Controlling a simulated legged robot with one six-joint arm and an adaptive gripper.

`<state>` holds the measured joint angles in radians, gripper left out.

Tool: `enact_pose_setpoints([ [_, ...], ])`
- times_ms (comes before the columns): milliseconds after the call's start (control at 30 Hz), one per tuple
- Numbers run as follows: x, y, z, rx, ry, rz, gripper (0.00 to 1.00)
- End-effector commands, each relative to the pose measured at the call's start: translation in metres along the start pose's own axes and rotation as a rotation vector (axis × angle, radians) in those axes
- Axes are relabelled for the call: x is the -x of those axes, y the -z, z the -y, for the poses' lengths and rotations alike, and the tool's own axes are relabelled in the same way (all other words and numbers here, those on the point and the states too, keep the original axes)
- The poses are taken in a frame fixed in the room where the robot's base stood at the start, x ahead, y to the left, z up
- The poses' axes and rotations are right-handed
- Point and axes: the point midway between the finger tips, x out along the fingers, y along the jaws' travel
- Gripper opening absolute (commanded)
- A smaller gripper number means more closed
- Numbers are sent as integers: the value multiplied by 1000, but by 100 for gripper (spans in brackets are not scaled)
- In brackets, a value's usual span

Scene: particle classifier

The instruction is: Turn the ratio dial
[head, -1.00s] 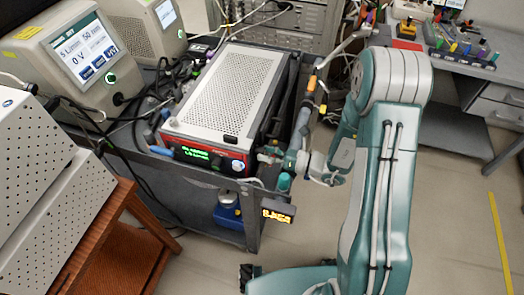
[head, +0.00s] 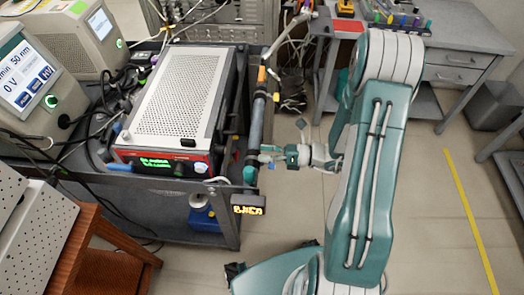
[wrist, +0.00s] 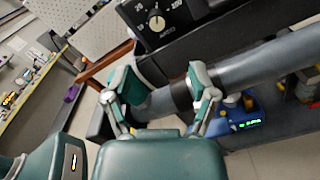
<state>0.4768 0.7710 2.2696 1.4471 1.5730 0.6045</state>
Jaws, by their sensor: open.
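A round dial with a pale pointer (wrist: 157,22) and printed numbers shows on a dark panel at the top of the wrist view. My gripper (wrist: 158,84) is open and empty, its two fingers spread below the dial and apart from it in the picture. A grey tube lies beyond the fingers, crossing the wrist view. In the head view my gripper (head: 264,153) is beside the upright pole, right of the red-fronted instrument (head: 165,163). I cannot tell in the head view which control is the dial.
The instrument sits on a dark cart (head: 90,178) with cables behind it. The grey pole (head: 256,125) rises at the cart's right edge, near my gripper. A small box with an orange display (head: 248,204) hangs at the cart's corner.

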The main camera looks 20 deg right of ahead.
Motion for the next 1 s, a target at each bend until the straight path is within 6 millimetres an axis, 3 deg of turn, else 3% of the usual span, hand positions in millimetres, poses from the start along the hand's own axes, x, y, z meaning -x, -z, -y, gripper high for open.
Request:
enact_pose_setpoints([
  [167,-1,0,0,132,0,2,74],
  [400,-5,0,-1,573,0,9,74],
  [533,-6,0,-1,729,1,11,74],
  [767,-16,0,-1,789,0,11,74],
  [1000,-56,0,-2,788,-4,10,74],
])
